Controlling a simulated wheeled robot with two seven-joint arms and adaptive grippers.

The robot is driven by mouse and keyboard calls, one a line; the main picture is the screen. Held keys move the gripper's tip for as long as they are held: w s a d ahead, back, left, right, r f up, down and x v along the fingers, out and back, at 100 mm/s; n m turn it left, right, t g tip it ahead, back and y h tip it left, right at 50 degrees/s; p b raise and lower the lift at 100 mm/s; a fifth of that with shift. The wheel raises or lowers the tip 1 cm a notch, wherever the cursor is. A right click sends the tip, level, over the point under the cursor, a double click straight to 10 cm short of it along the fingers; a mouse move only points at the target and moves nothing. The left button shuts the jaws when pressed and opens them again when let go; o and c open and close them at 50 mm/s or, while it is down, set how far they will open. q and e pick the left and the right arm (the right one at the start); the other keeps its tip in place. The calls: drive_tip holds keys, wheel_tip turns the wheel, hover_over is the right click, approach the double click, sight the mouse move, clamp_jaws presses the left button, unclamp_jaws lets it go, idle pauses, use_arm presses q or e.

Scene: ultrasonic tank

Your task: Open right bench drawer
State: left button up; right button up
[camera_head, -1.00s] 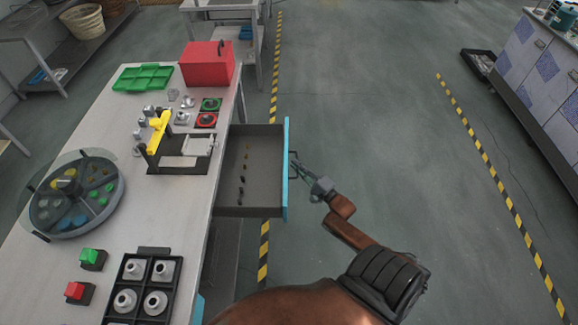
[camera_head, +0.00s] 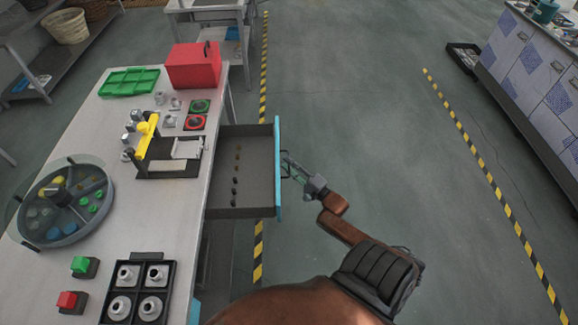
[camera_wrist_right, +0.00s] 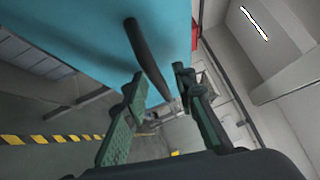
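The right bench drawer (camera_head: 252,144) stands pulled out from the bench's right side, with a grey inside and a blue front (camera_head: 278,190). A row of small dark and brownish pieces lies in it. Its dark handle (camera_head: 286,178) is on the outer face; in the right wrist view the handle (camera_wrist_right: 149,55) reaches into the gap between the fingers. My right gripper (camera_head: 289,163) is at the handle, and its green-padded fingers (camera_wrist_right: 160,82) are apart, with visible space beside the bar. I cannot tell whether either finger touches it. My left gripper is not in view.
The bench top (camera_head: 170,215) holds a red box (camera_head: 192,68), a green tray (camera_head: 129,82), a round sorter (camera_head: 62,205) and a black fixture (camera_head: 150,168). Open floor (camera_head: 360,130) lies right of the drawer. Patterned cabinets (camera_head: 530,60) stand far right.

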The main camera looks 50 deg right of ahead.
drive_tip(key=s+a+f, duration=0.1)
drive_tip(key=s, duration=1.1)
drive_tip(key=shift+f, duration=0.3)
drive_tip(key=s+a+f+n+g, duration=0.2)
drive_tip(key=s+f+n+g, duration=0.15)
drive_tip(key=f, duration=0.75)
drive_tip(key=s+a+f+n+g, duration=0.3)
drive_tip(key=s+f, duration=0.1)
drive_tip(key=f, duration=0.7)
drive_tip(key=s+a+f+n+g, duration=0.2)
drive_tip(key=s+f+n+g, duration=0.15)
drive_tip(key=f, duration=0.65)
drive_tip(key=s+a+f+n+g, duration=0.4)
drive_tip(key=s+a+f+n, duration=0.2)
drive_tip(key=s+a+f, duration=0.3)
drive_tip(key=s+a+f+n+g+y, duration=0.1)
drive_tip(key=s+a+f+n+g, duration=0.4)
drive_tip(key=s+a+f, duration=0.5)
drive_tip(key=s+n, duration=0.1)
drive_tip(key=s, duration=0.5)
drive_tip(key=shift+s+f+y, duration=0.3)
drive_tip(key=shift+s+f, duration=0.1)
